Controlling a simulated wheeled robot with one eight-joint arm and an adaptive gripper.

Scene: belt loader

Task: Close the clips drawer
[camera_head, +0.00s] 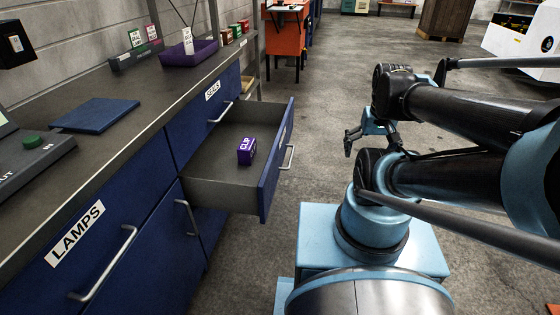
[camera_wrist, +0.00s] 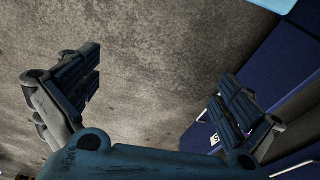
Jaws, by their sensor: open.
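The clips drawer (camera_head: 213,190) is pulled out from the blue cabinet in the head view. A purple clip box (camera_head: 246,151) sits inside it on the grey bottom. The drawer's blue front (camera_head: 273,170) carries a metal handle (camera_head: 289,157) and faces right. My gripper (camera_head: 358,140) is to the right of the drawer front, apart from it, above the floor. In the wrist view my gripper (camera_wrist: 160,95) shows its two fingers spread wide with nothing between them. Blue cabinet surfaces show at the right of that view.
The SEALS drawer (camera_head: 212,105) and LAMPS drawer (camera_head: 90,245) are shut. The bench top (camera_head: 130,90) holds a purple tray (camera_head: 188,54), a blue mat (camera_head: 95,114) and small boxes. An orange cabinet (camera_head: 285,35) stands behind.

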